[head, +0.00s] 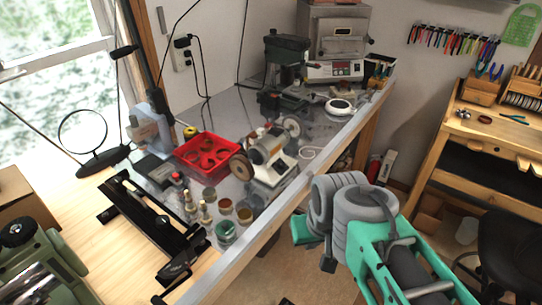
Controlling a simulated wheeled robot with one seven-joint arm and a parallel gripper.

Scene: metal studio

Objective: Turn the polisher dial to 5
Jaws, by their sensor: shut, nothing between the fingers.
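The polisher (268,152) stands on the metal bench top, a pale motor body on a light base. It has a brown wheel (241,167) at its left and a grey wheel (291,125) at its right. Its dial is too small to make out from here, so its setting cannot be read. My gripper (328,264) shows only in small part, dark and low, below the grey joints of my arm, in front of the bench's front edge. It is shut and empty, apart from the polisher, and lower right of it in the picture.
A red tray (206,152) and several small jars (226,231) crowd the bench left of the polisher. A green machine (285,70) and a small oven (335,40) stand behind. The bench's metal front edge (262,232) lies between my arm and the polisher. A wooden workbench (490,135) stands right.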

